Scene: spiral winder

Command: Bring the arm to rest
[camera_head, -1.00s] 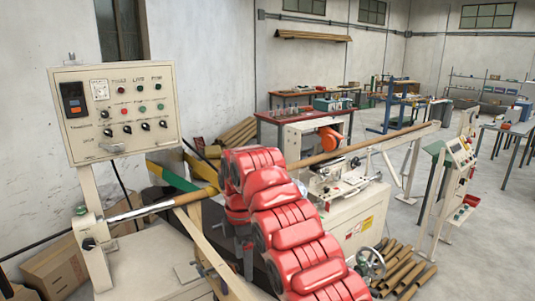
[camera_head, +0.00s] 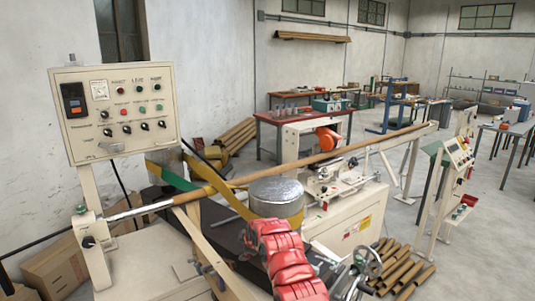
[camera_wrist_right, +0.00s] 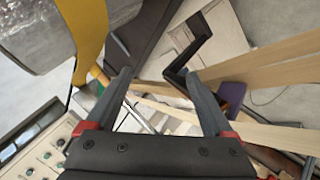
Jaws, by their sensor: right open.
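My right arm (camera_head: 285,265) shows as red segments at the bottom middle of the head view, in front of the winder. Its gripper cannot be made out in the head view. In the right wrist view my right gripper (camera_wrist_right: 158,76) is open, its two dark fingers apart with nothing held between them. Wooden bars and a dark bracket (camera_wrist_right: 190,62) lie beyond the fingers. My left gripper is not in view.
A silver wrapped drum (camera_head: 276,196) stands just behind my arm. A long brown tube (camera_head: 310,160) runs across the winder. A control panel (camera_head: 116,112) stands at left. Cardboard tubes (camera_head: 405,270) lie on the floor at right, with free floor beyond.

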